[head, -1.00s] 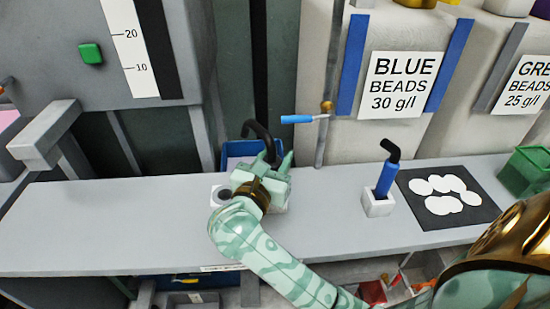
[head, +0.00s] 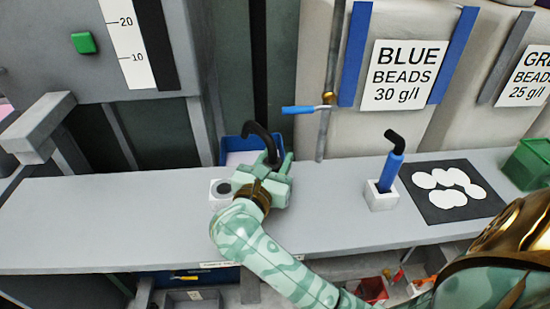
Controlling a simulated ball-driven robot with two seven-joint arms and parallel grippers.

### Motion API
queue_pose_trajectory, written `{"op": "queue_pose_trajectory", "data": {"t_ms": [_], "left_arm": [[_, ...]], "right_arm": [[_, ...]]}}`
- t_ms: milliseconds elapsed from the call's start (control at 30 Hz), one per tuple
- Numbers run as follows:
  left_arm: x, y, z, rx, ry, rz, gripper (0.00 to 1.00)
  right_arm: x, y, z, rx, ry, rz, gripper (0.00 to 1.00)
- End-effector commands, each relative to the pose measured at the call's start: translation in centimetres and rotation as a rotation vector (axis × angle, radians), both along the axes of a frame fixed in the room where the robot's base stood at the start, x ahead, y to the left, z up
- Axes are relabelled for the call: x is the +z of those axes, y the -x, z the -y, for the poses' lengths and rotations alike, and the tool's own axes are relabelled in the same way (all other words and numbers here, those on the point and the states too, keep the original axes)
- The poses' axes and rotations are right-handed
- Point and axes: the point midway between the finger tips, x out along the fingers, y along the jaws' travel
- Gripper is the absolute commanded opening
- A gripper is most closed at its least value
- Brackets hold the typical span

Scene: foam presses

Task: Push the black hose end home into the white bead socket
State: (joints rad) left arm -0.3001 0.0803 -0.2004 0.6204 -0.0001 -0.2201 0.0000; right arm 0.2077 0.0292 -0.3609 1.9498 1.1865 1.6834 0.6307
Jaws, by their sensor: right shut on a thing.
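The black hose (head: 261,138) curves up out of my right gripper (head: 268,172), which is shut on it above the bench. The fingers hide its lower end. The white bead socket (head: 221,192), a white block with a dark round hole, sits on the bench just left of the gripper. The hose appears to the right of this hole, apart from it. I cannot tell how high it is held. My left gripper is not in view.
A blue bin (head: 232,150) stands behind the gripper. A blue tool with a black bent top (head: 391,170) stands in a white holder (head: 380,198) to the right. A dark mat (head: 430,207) with white discs lies beyond it. The bench (head: 120,225) is clear at left.

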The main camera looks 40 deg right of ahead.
Motion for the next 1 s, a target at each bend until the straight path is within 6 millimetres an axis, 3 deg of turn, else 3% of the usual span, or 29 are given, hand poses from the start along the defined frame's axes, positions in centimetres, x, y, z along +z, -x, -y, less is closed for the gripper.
{"op": "queue_pose_trajectory", "data": {"t_ms": [600, 633, 700, 1000], "left_arm": [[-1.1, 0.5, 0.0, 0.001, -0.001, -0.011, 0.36], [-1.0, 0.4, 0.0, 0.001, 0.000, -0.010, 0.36], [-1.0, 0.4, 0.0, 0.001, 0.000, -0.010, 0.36], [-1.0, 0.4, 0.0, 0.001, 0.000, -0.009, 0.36]], "right_arm": [[-1.6, 0.0, 0.0, 0.000, 0.001, 0.001, 0.06], [-1.5, 0.0, 0.0, 0.000, 0.002, 0.001, 0.46], [-1.4, 0.0, 0.0, 0.000, 0.002, 0.001, 0.63], [-1.5, 0.0, -0.1, 0.000, 0.000, -0.001, 0.63]]}}
